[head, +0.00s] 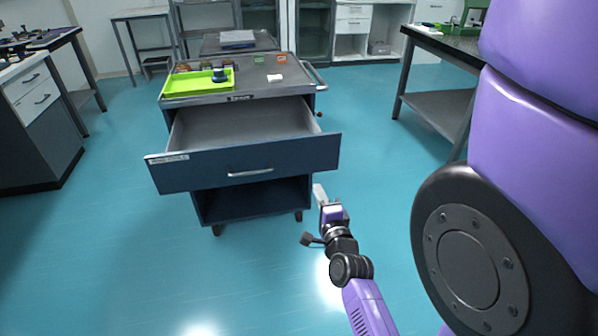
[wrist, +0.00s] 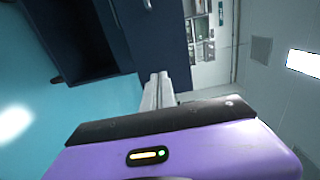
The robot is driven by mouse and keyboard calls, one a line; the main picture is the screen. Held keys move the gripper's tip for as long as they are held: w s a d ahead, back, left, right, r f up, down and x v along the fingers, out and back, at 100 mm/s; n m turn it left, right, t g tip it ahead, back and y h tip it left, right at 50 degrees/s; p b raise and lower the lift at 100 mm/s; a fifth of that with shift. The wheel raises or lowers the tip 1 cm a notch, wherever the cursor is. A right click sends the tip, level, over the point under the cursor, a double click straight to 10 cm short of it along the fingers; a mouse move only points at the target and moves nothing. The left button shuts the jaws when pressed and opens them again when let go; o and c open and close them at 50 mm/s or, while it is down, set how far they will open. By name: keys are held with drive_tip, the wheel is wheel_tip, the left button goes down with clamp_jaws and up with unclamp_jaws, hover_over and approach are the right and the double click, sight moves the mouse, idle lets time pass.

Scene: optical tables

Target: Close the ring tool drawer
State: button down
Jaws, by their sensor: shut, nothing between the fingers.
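The ring tool drawer (head: 250,170) is a dark blue drawer pulled well out of a tool cart in the head view. It has a silver handle (head: 250,172) at the middle of its front and a white label at the left end; its grey inside looks empty. My gripper (head: 319,194) is shut and empty, in front of the cart near the drawer's lower right corner, apparently apart from it. In the wrist view the shut fingers (wrist: 157,90) point toward the dark blue drawer front (wrist: 160,35), with part of the handle (wrist: 147,4) at the top edge.
The cart top (head: 285,90) carries a green tray (head: 197,82) with small items and a few loose parts. An open dark shelf space (head: 255,197) lies below the drawer. A table (head: 440,95) stands at the right and a cabinet (head: 35,120) at the left. The floor in front is clear.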

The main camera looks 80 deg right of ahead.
sight(304, 158)
drive_tip(key=x, duration=1.4)
drive_tip(key=shift+b, duration=0.3)
